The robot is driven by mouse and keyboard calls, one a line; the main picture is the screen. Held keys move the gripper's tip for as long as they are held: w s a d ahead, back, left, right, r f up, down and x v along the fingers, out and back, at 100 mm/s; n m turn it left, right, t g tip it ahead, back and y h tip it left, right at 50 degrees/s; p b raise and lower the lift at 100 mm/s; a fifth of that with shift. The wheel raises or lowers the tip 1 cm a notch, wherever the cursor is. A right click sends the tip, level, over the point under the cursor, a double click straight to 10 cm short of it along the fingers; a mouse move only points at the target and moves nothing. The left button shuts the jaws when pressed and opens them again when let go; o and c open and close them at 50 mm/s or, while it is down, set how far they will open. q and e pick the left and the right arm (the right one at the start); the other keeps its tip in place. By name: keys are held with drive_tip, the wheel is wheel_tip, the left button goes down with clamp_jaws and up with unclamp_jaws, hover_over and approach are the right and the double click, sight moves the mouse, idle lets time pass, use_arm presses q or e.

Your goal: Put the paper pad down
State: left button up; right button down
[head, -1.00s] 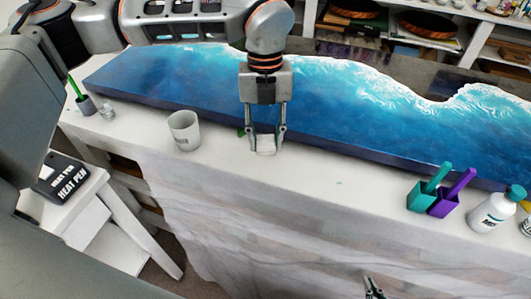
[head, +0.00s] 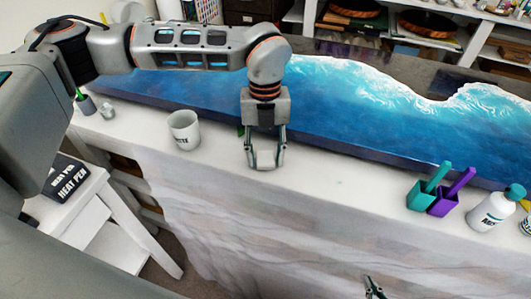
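My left gripper (head: 265,163) points down at the white table's front strip, in front of the blue resin slab. A small whitish block, which I take to be the paper pad (head: 265,158), sits between its two fingers. The fingers are on either side of the pad and appear to grip it. The pad is at or just above the tabletop; contact is hard to tell. Only the tip of my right gripper (head: 373,287) shows at the bottom edge, in front of the table, and its opening is unclear.
A white mug (head: 184,130) stands left of my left gripper. The blue resin slab (head: 330,125) lies behind. A teal holder (head: 420,195), a purple holder (head: 445,203) and a white bottle (head: 490,212) stand at the right. The table strip between gripper and holders is clear.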

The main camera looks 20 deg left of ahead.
sight(265, 152)
use_arm(q)
drive_tip(key=shift+r, duration=0.1)
drive_tip(key=shift+r, duration=0.15)
wheel_tip(265, 152, up, 12)
drive_tip(key=w, duration=0.1)
drive_tip(key=shift+w+a, duration=0.15)
drive_tip(key=shift+a, duration=0.1)
idle(0.6)
